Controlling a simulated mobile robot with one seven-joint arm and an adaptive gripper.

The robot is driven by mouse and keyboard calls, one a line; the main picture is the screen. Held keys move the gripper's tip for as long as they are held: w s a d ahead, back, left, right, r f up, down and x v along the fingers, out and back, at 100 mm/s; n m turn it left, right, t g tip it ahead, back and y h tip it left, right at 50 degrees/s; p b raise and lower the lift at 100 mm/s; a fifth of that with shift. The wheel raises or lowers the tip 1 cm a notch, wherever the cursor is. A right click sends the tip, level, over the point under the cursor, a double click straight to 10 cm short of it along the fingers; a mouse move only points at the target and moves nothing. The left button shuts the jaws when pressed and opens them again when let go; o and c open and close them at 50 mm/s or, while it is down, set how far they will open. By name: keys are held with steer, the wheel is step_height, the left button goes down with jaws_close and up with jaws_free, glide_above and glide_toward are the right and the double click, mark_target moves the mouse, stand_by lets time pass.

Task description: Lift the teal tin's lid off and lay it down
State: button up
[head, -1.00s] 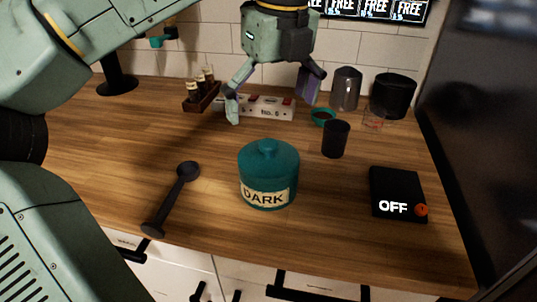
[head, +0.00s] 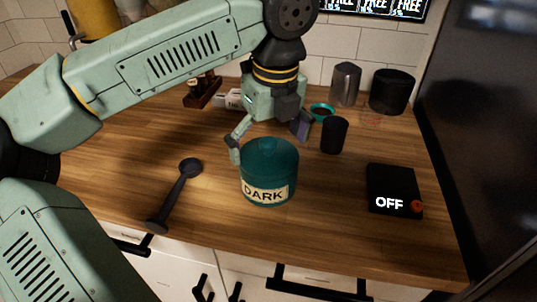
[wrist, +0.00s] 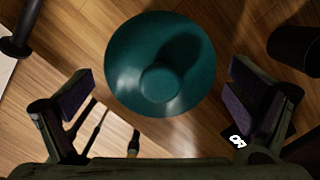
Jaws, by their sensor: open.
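The teal tin (head: 268,183) with a "DARK" label stands upright on the wooden counter in the head view. Its teal lid (head: 270,152) is on top, with a round knob (wrist: 161,83) near the middle of the wrist view. My gripper (head: 268,148) is open and empty, just above and behind the tin. In the wrist view its two fingers are spread to either side of the lid, below the lid's centre in the picture. I see no contact with the knob. The wrist's shadow falls on the lid.
A black tamper-like tool (head: 178,190) lies left of the tin. A black scale (head: 393,190) reading "OFF" lies right. A black cup (head: 334,135), a teal ring (head: 322,111) and dark canisters (head: 345,84) stand behind right. Counter between tin and scale is clear.

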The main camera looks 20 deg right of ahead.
steer(key=c, duration=0.9)
steer(key=shift+s+f, duration=0.1)
steer(key=c, duration=0.6)
